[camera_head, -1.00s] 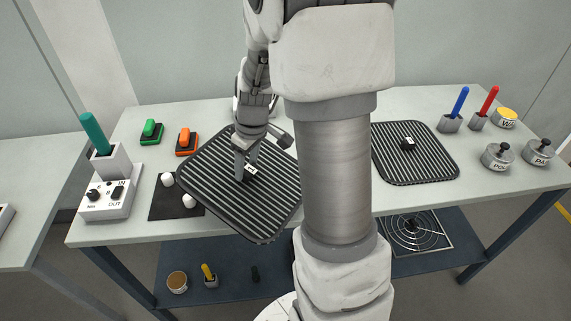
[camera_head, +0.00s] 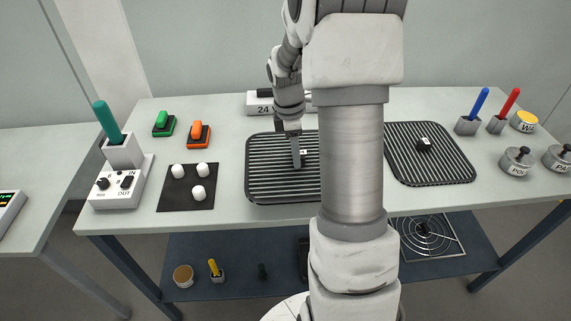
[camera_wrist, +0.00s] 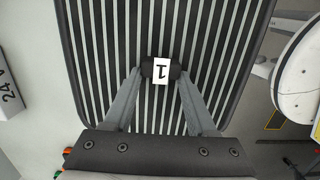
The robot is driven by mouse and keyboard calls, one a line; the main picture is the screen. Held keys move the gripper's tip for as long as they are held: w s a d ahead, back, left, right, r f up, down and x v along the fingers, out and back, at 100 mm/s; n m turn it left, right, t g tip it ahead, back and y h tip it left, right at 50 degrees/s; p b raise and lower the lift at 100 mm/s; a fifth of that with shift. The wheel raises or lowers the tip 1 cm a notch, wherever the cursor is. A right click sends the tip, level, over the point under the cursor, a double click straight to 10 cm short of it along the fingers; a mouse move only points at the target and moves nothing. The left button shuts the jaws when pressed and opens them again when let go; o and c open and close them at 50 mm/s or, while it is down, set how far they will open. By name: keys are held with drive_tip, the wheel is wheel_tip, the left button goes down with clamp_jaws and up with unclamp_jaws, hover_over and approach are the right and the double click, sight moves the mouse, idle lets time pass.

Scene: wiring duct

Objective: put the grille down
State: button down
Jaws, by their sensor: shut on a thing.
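The dark striped grille (camera_head: 268,178) lies level at the middle of the worktable, partly hidden behind my arm in the head view. I cannot tell whether it touches the tabletop or hangs just above it. My gripper (camera_head: 297,158) points down at its middle. In the wrist view my gripper (camera_wrist: 160,73) is shut on the grille's small black knob, which bears a white tag with a "1". The ribbed plate of the grille (camera_wrist: 105,45) fills most of that view.
A second grille (camera_head: 448,165) lies on the right. A black pad (camera_head: 172,202) with white knobs, a switch box (camera_head: 105,198) and green and orange handles stand left. A box marked "24 V" (camera_head: 260,103) is behind. Weights and colored handles stand far right.

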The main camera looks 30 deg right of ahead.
sight(283, 158)
drive_tip(key=w+a+f, duration=0.1)
drive_tip(key=w+f, duration=0.1)
drive_tip(key=shift+w+a, duration=0.3)
drive_tip(key=shift+a, duration=0.05)
drive_tip(key=shift+f+b, duration=0.35)
drive_tip(key=shift+f, duration=1.55)
drive_tip(key=shift+f, duration=0.1)
drive_tip(key=shift+c, duration=1)
unclamp_jaws()
